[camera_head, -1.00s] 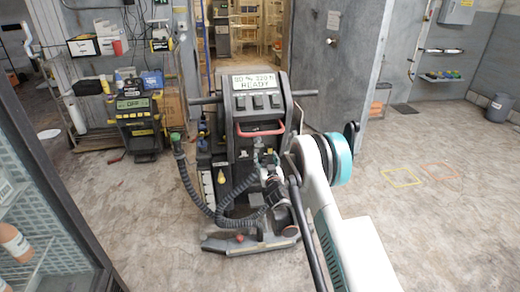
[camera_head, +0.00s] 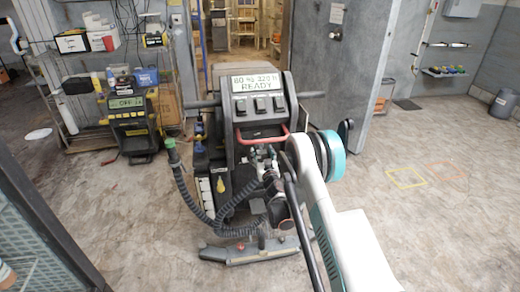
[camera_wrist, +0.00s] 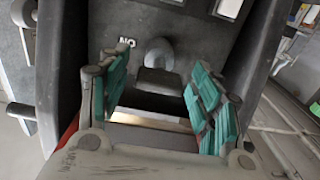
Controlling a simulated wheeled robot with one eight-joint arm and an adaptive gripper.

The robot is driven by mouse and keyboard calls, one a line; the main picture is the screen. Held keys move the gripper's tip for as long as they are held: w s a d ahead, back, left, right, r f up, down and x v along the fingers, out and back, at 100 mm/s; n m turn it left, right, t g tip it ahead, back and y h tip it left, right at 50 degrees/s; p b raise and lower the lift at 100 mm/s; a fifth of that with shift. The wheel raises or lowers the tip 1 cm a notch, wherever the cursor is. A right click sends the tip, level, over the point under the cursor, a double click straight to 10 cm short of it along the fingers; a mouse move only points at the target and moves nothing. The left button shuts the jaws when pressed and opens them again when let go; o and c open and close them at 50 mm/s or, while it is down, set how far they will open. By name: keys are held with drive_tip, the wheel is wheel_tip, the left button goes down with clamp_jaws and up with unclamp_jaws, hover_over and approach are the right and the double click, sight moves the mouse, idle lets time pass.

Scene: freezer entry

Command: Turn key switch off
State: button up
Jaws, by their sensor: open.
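A dark machine (camera_head: 262,125) with a lit "READY" screen (camera_head: 255,82) stands in the middle of the head view. In the wrist view, the key switch (camera_wrist: 160,50) is a round grey collar with a dark key bow (camera_wrist: 158,82) standing out of it. A white "ON" label (camera_wrist: 126,43) reads upside down beside it. My gripper (camera_wrist: 158,76) is open, with one teal-padded finger on each side of the key; contact cannot be told. In the head view my gripper (camera_head: 264,160) is small below the red handle, and the key is hidden.
A red handle (camera_head: 262,132) crosses the machine's front just above my gripper. A corrugated hose (camera_head: 184,185) hangs at its left. A yellow-black unit (camera_head: 132,125) showing "OFF" stands by the shelf. The floor at right is clear, with taped squares (camera_head: 405,178).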

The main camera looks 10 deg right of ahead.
drive_tip(key=shift+w, duration=0.5)
drive_tip(key=c, duration=1.1)
drive_tip(key=shift+o, duration=0.2)
